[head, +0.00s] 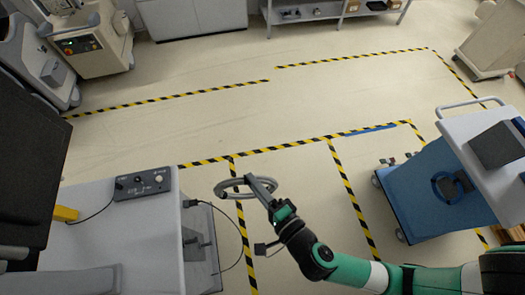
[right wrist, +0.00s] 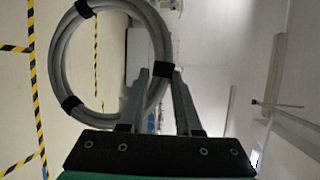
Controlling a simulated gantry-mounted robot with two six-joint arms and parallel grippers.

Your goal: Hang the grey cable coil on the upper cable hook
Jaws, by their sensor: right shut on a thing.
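The grey cable coil (head: 222,191) is a ring with dark bands, held in the air in the head view. My right gripper (head: 262,186) is shut on the coil's right side. In the right wrist view the coil (right wrist: 43,70) is large, and its right side passes between the fingertips (right wrist: 159,75). Left of the gripper, a grey cart side (head: 203,268) carries dark fittings, one higher (head: 190,203) and one lower (head: 197,240). I cannot tell clearly which is the upper cable hook. The coil appears apart from them. My left gripper is not in view.
The white cart top (head: 110,230) holds a control box (head: 143,184) and a yellow block (head: 65,214). A thin black cable loops beside the cart. A blue-sided cart (head: 425,190) with a dark blue coil (head: 447,187) stands at right. Striped floor between is mostly clear.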

